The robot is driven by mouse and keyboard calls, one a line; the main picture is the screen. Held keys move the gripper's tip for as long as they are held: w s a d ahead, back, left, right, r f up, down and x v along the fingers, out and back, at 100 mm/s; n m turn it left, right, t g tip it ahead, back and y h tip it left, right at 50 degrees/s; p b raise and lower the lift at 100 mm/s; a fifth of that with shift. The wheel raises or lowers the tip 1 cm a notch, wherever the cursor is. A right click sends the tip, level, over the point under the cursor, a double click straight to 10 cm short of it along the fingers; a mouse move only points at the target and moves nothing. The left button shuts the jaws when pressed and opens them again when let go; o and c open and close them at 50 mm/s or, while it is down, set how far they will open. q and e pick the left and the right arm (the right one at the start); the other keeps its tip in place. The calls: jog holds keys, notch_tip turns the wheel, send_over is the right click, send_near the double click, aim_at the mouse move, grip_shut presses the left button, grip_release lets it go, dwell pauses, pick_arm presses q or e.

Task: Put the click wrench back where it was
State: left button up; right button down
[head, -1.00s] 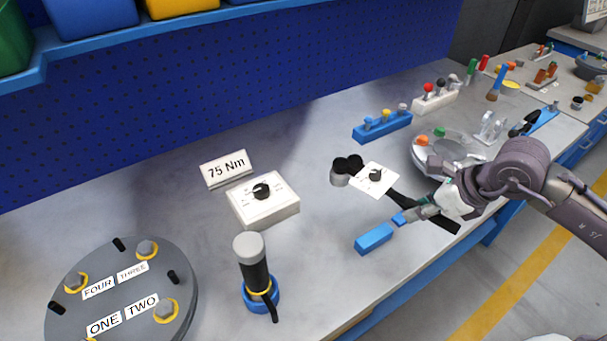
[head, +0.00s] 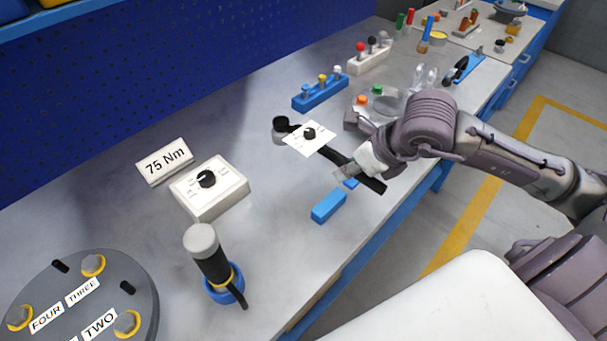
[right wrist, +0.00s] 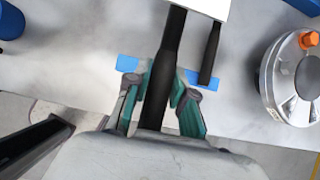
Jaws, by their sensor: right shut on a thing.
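The click wrench, a long black bar (head: 372,179) with a white dial plate (head: 309,137), is in my right gripper (head: 350,172) at the right part of the bench. In the right wrist view, my right gripper (right wrist: 163,98) is shut around its black handle (right wrist: 167,65). The wrench looks raised over the bench; its exact height is unclear. A blue block (head: 328,206) lies just in front, and blue also shows behind the fingers in the wrist view (right wrist: 127,63). My left gripper is not in view.
A "75 Nm" sign (head: 165,161), a white dial box (head: 209,189) and an upright black tool in a blue ring (head: 213,262) stand left. A bolted grey flange (head: 80,300) is front left. A blue rack (head: 320,93) stands behind the wrench. A round fixture (right wrist: 297,75) is close right.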

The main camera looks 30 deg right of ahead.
jog(key=w+a+f, duration=0.1)
jog(key=w, duration=0.1)
jog(key=w+a+f+p, duration=0.1)
jog(key=w+a+f, duration=0.1)
jog(key=w, duration=0.1)
jog(key=w+a+f+p, duration=0.1)
jog(key=w+a+f, duration=0.1)
jog(key=shift+w, duration=0.3)
notch_tip(320, 180, down, 4)
jog(key=shift+r+p, duration=0.1)
jog(key=shift+p, duration=0.35)
jog(key=shift+f, duration=0.25)
jog(key=shift+f, duration=0.15)
jog(key=c, duration=1)
grip_release()
jog(key=shift+s, duration=0.1)
